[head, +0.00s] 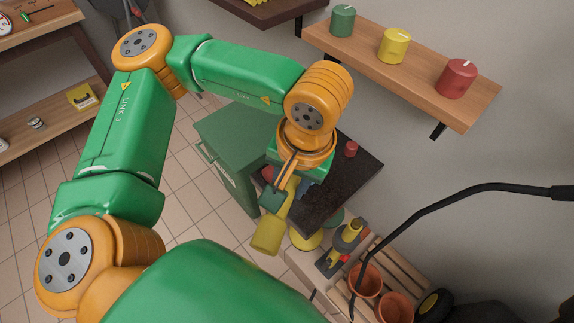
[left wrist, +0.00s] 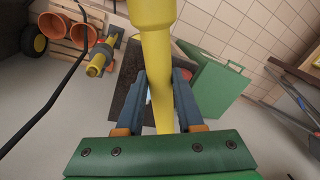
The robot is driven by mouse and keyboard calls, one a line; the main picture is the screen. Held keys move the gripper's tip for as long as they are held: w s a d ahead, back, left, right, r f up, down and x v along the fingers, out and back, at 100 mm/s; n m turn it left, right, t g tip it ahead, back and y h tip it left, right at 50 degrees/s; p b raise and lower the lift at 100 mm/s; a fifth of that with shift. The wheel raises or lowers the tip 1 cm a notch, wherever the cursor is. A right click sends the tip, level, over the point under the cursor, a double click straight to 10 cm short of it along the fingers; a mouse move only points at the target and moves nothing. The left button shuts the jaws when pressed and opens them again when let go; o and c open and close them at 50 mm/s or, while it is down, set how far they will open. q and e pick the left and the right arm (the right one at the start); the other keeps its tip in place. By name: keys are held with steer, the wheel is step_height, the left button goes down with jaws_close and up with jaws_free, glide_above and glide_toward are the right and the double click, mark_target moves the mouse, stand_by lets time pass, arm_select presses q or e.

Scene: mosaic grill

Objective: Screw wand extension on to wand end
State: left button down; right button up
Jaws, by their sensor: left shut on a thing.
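My left gripper (head: 274,192) is shut on a yellow wand extension (head: 269,232), which points down toward the front in the head view. In the left wrist view the extension (left wrist: 153,45) runs up between the two fingers (left wrist: 160,95), its wider end at the top edge. A yellow-and-grey piece (head: 346,238) stands by the crate, right of my gripper and apart from the extension. It also shows in the left wrist view (left wrist: 101,58). I cannot tell whether it is the wand end. A thin black curved rod (head: 440,198) comes in from the right. My right gripper is out of view.
A green cabinet (head: 222,135) and a dark worktop (head: 345,175) lie behind the gripper. A wooden crate (head: 400,262) with terracotta pots (head: 395,306) stands at lower right. Tiled floor is open at left.

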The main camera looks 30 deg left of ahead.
arm_select(q)
steer(key=s+d+n+t+y+p, duration=0.1)
steer(key=s+d+n+y+p, duration=0.1)
steer(key=s+d+n, duration=0.5)
steer(key=w+d+r+n+g+h, duration=0.1)
steer(key=d+r+n+g+h, duration=0.2)
steer(key=n, duration=0.6)
steer(key=d+r+n+g+h+p, duration=0.15)
steer(key=n+g, duration=0.35)
steer(key=n, duration=0.5)
steer(key=w+d+r+n+g+h, duration=0.1)
steer(key=d+r+n+g+h, duration=0.15)
steer(key=n+g, duration=0.45)
steer(key=w+a+f+n+t+h+p, duration=0.1)
steer(key=w+f+n+t+h, duration=0.2)
steer(key=w+n+t+h, duration=0.3)
steer(key=w+f+n+t+h+p, duration=0.1)
steer(key=w+f+n+t+h, duration=0.2)
steer(key=n+t, duration=1.1)
steer(key=w+n+h, duration=0.3)
steer(key=h, duration=0.2)
steer(key=shift+a, duration=0.4)
